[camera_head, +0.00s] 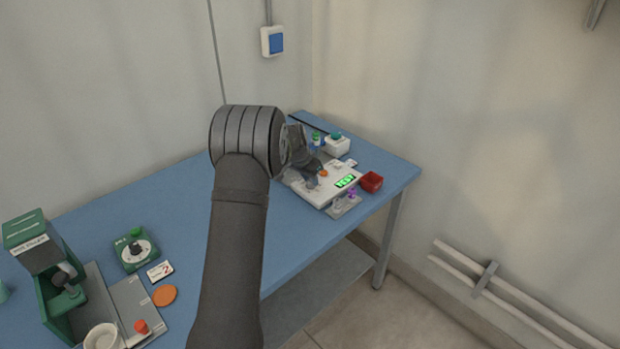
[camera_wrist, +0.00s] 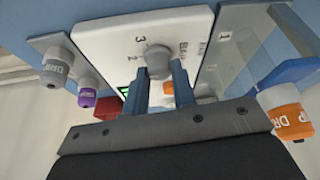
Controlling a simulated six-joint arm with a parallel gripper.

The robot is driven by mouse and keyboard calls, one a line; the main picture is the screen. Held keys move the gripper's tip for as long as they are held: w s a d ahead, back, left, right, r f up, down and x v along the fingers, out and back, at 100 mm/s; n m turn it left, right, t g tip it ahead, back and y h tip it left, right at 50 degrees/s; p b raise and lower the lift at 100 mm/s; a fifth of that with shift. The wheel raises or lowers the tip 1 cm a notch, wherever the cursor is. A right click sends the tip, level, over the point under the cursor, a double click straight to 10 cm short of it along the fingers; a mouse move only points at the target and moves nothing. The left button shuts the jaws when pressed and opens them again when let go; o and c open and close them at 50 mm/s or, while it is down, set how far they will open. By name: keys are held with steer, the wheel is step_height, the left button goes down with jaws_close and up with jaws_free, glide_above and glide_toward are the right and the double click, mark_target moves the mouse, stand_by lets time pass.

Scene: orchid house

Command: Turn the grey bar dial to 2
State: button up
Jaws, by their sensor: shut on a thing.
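The grey bar dial (camera_wrist: 158,58) sits on a white panel (camera_wrist: 108,38) with the printed marks 3 and 2 to its left and BAR lettering to its right. My gripper (camera_wrist: 160,70) has its two blue-grey fingers on either side of the dial and is shut on it. I cannot tell which mark the dial points to. In the head view the white unit (camera_head: 312,192) stands at the far right end of the blue bench, with a lit green display (camera_head: 345,181). There my gripper (camera_head: 306,168) is over the unit and hides the dial.
Near the unit are a red bin (camera_head: 371,181), a white box with a green knob (camera_head: 337,146) and small capped bottles, one purple (camera_wrist: 87,98). An orange-labelled bottle (camera_wrist: 285,112) is close on the right. A green dial box (camera_head: 135,252) stands farther left.

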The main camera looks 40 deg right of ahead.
stand_by(0.3)
steer(key=o, duration=1)
steer(key=w+v, duration=0.1)
steer(key=v, duration=1.6)
steer(key=shift+s+r, duration=0.2)
steer(key=shift+s, duration=0.1)
steer(key=x, duration=1.7)
steer(key=shift+s+f, duration=0.2)
steer(key=shift+f, duration=0.05)
steer(key=shift+r, duration=0.1)
